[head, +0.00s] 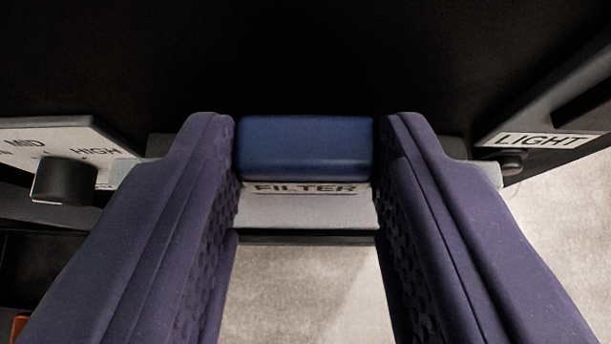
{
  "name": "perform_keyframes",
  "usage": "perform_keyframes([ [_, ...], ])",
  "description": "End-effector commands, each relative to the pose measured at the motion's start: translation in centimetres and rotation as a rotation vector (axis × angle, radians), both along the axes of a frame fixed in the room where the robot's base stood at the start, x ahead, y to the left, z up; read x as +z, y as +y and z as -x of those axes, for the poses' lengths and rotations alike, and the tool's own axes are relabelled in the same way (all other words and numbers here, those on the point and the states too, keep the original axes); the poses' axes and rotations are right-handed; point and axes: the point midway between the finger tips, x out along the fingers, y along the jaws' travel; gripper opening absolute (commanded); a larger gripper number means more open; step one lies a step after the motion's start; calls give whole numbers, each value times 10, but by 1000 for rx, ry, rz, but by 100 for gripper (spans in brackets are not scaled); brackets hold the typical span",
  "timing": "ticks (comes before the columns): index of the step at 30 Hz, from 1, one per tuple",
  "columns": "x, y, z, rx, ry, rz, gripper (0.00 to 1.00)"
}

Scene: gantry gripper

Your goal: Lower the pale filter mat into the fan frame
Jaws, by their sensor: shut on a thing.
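My gripper (305,140) has its two purple ribbed fingers shut on a blue block (305,150), which sits between the fingertips and touches both. Just below the block in the picture is a grey strip (305,208) marked FILTER. The block covers the strip's upper part, and I cannot tell whether they are joined. Neither the pale filter mat nor the fan frame can be picked out for sure.
A white panel (60,135) marked MID and HIGH, with a black knob (64,181), is at left. A LIGHT label (543,140) is on a dark-edged part at right. Pale mottled surface (305,295) shows below. An orange bit (19,328) shows lower left. The top is dark.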

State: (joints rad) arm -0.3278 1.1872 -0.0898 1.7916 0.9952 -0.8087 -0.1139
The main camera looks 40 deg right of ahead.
Motion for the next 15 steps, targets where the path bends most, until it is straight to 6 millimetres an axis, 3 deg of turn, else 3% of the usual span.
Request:
perform_keyframes([
  [15, -14, 0, 0, 0, 0, 0, 0],
])
